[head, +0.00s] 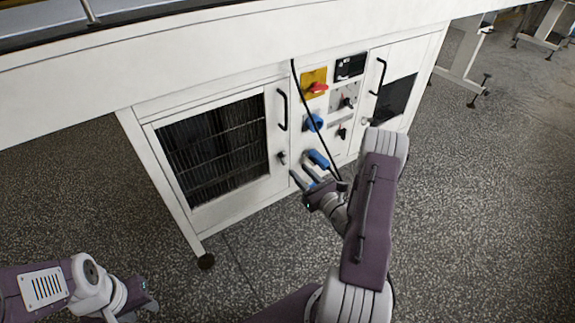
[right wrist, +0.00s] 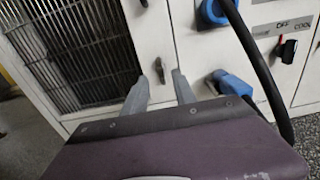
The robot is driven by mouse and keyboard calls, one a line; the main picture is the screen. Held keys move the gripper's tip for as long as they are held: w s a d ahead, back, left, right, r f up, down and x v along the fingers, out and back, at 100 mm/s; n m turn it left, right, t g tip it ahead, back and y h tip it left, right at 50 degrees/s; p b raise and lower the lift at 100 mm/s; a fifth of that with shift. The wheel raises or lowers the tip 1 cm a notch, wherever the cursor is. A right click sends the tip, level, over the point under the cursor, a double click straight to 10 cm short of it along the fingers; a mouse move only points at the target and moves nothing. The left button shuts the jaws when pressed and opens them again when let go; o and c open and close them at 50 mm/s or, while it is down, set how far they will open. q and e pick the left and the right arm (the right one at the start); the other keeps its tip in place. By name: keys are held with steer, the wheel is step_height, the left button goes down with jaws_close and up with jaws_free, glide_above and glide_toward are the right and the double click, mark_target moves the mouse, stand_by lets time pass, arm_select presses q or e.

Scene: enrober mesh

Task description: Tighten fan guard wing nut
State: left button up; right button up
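The fan guard, a dark wire mesh (head: 215,150) in a white framed door, is on the left of the white cabinet. It also fills the upper left of the right wrist view (right wrist: 75,50). A small grey wing nut (head: 281,157) sits on the door frame right of the mesh. In the right wrist view the wing nut (right wrist: 159,70) appears between and just beyond my fingertips. My right gripper (head: 301,174) is open and empty, its fingers apart (right wrist: 158,80), pointing at the door. My left gripper (head: 148,297) is low at the left, away from the cabinet; its fingers are unclear.
Blue plugs (head: 317,159) and a black cable (head: 312,115) are close beside my right gripper. A yellow and red switch (head: 315,86), knobs and black door handles (head: 283,110) stick out of the cabinet front. The speckled floor ahead is clear.

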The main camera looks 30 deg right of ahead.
mark_target(285, 157)
steer(key=w+b, duration=0.1)
steer(key=w, duration=0.1)
steer(key=w+b, duration=0.1)
steer(key=w, duration=0.3)
steer(key=shift+w+a+f+b, duration=0.15)
steer(key=shift+w+a+b, duration=0.15)
steer(key=shift+a+b, duration=0.1)
steer(key=shift+w, duration=0.45)
jaws_close()
